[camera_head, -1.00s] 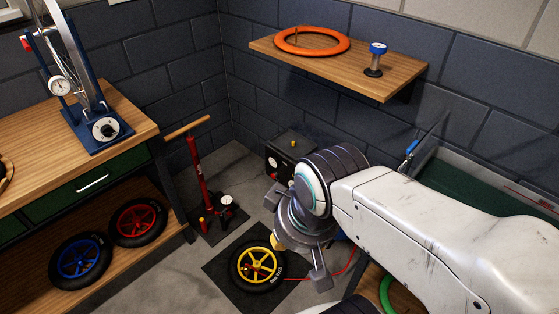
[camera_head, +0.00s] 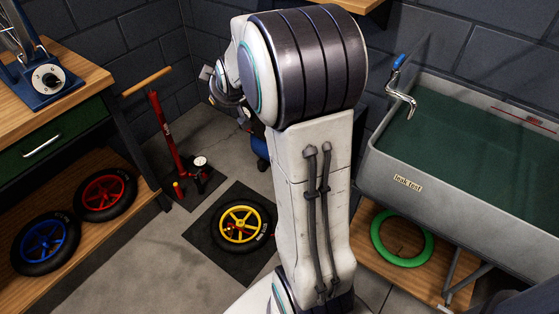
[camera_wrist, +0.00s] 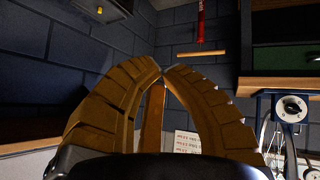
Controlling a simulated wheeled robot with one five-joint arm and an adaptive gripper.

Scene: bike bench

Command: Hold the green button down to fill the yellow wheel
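The yellow wheel (camera_head: 240,224), with a black tyre, lies flat on a dark mat (camera_head: 214,263) on the floor in the head view. My gripper (camera_head: 212,82) is up behind my arm, above and beyond the wheel, and only partly visible there. In the wrist view, its two ridged fingers (camera_wrist: 163,72) meet at the tips with nothing seen between them. A dark box with a yellow knob (camera_wrist: 127,12) shows at the top of the wrist view, apart from the fingertips. I cannot make out the green button in either view; my arm covers much of that area in the head view.
A red pump (camera_head: 165,135) stands left of the wheel. Red (camera_head: 104,193) and blue (camera_head: 45,243) wheels lie on the bench's lower shelf (camera_head: 95,276). A grey leak-test tank (camera_head: 380,165) is at the right, with a green ring (camera_head: 376,237) below. Floor left of the mat is clear.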

